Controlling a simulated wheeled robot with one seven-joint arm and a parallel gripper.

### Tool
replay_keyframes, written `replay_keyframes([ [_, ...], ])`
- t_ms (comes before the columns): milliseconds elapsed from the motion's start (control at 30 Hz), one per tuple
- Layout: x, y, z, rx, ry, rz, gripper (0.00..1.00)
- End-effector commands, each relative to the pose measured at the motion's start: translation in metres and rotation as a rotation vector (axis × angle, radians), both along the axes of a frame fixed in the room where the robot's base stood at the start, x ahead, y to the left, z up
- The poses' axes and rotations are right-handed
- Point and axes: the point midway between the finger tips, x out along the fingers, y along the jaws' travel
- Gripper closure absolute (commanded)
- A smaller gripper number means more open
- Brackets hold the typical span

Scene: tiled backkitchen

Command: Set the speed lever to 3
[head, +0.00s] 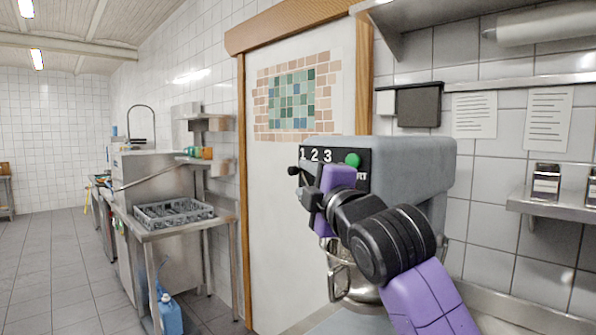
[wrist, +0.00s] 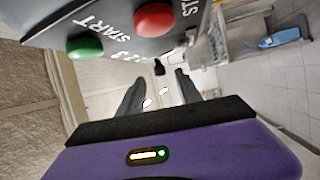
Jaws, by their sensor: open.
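The grey mixer (head: 410,165) has a black panel (head: 336,157) with the numbers 1, 2, 3 and a green button (head: 353,160). A black lever knob (head: 293,170) sticks out at the panel's left edge, below and left of the 1. The knob also shows in the wrist view (wrist: 158,67), beyond my fingertips and between them in the picture. My gripper (wrist: 160,78) is open, with nothing seen between its fingers. In the head view my purple wrist stands in front of the panel's lower part and hides the lever's base. I cannot tell contact or the exact setting.
The wrist view shows the green START button (wrist: 85,47) and red STOP button (wrist: 154,18) close above my gripper. A metal bowl (head: 362,291) sits under the mixer head, behind my arm.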

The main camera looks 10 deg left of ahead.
Motion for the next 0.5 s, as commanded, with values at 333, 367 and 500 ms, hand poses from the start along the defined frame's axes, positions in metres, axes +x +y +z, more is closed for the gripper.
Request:
replay_keyframes([
  [333,0.041,0.024,0.009,0.003,0.001,0.001,0.59],
  [367,0.044,0.026,0.009,0.002,0.002,0.001,0.59],
  [500,0.055,0.031,0.010,0.003,0.001,0.001,0.59],
])
